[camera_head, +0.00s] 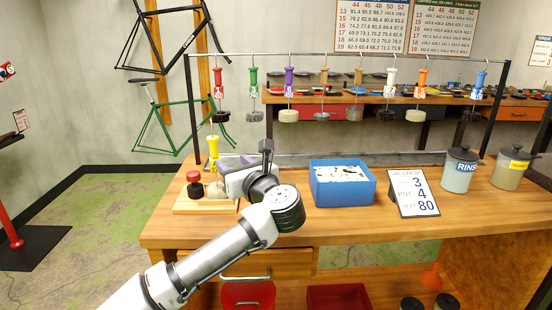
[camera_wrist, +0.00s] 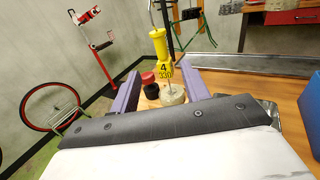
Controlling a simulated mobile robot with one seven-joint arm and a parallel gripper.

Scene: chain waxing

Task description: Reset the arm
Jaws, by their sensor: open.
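My gripper (camera_wrist: 158,78) is open in the wrist view, with its purple fingers spread to either side. It also shows in the head view (camera_head: 232,162), above the left part of the workbench, partly hidden by my wrist. A yellow-handled tool (camera_wrist: 159,45) with a tag stands upright beyond the fingers, and nothing is seen gripped. Its pale round weight (camera_wrist: 173,95) shows at its foot. In the head view the yellow handle (camera_head: 213,148) rises behind my gripper. My arm reaches up from the bottom left, over the bench's front edge.
A red-capped jar (camera_head: 194,184) stands on a wooden board (camera_head: 181,206). A blue box (camera_head: 341,190), a number sign (camera_head: 414,193) and two lidded pots (camera_head: 459,172) (camera_head: 508,171) are to the right. Several coloured-handled tools hang from a rail (camera_head: 345,56) above the bench (camera_head: 362,222).

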